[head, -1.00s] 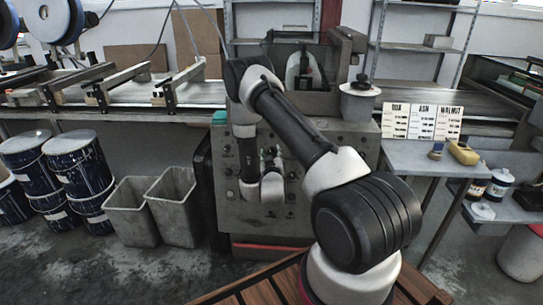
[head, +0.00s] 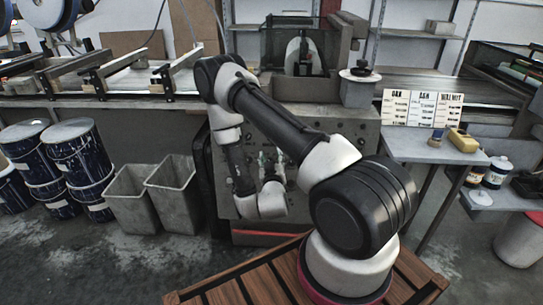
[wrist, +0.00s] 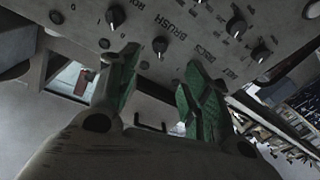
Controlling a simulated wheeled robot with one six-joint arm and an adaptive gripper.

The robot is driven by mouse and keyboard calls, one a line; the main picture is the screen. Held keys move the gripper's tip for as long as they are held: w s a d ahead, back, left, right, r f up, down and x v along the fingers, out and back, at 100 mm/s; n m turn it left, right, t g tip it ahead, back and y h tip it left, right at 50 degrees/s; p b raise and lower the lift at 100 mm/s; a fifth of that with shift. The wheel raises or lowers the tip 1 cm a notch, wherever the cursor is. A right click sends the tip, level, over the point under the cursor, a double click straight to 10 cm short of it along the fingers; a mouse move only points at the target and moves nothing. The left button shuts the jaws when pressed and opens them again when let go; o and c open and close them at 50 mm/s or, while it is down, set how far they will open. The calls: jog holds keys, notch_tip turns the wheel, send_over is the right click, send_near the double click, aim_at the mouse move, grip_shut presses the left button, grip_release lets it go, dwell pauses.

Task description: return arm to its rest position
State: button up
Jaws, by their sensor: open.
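My gripper (head: 268,165) is small in the head view, in front of the grey machine's control panel (head: 335,150), below my bent arm. In the wrist view my gripper (wrist: 163,85) shows two green-padded fingers spread apart, with nothing held between them. The panel also fills the top of the wrist view (wrist: 185,25), with black knobs and printed lettering, "BRUSH" among it. The fingers overlap the panel's lower edge in that view; I cannot tell the exact gap to it.
Two grey bins (head: 128,200) and several dark blue drums (head: 75,155) stand at the left. A side table (head: 415,150) at the right bears a sample board (head: 422,108) and a yellow object (head: 463,140). A slatted wooden platform (head: 240,288) lies below my arm.

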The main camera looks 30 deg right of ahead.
jog(key=shift+f, duration=0.1)
dwell(0.3)
jog(key=s+a+f+g+y, duration=0.2)
jog(key=s+f+g, duration=0.25)
jog(key=f, duration=0.35)
jog(key=s+a+f+g+y, duration=0.1)
jog(key=s+f+g+y, duration=0.2)
jog(key=f+g, duration=0.35)
jog(key=s+a+r+g+y, duration=0.4)
jog(key=s+a+r, duration=0.25)
jog(key=r, duration=0.45)
jog(key=s+d+r+t, duration=0.1)
jog(key=s+r, duration=0.4)
jog(key=r, duration=0.7)
jog(key=s+d+r+n+t, duration=0.1)
jog(key=s+r, duration=0.4)
jog(key=r, duration=0.7)
jog(key=s+d+r+n+t, duration=0.1)
jog(key=s+d+r, duration=0.2)
jog(key=r, duration=1)
jog(key=shift+s+t+h, duration=0.3)
jog(key=shift+s, duration=0.85)
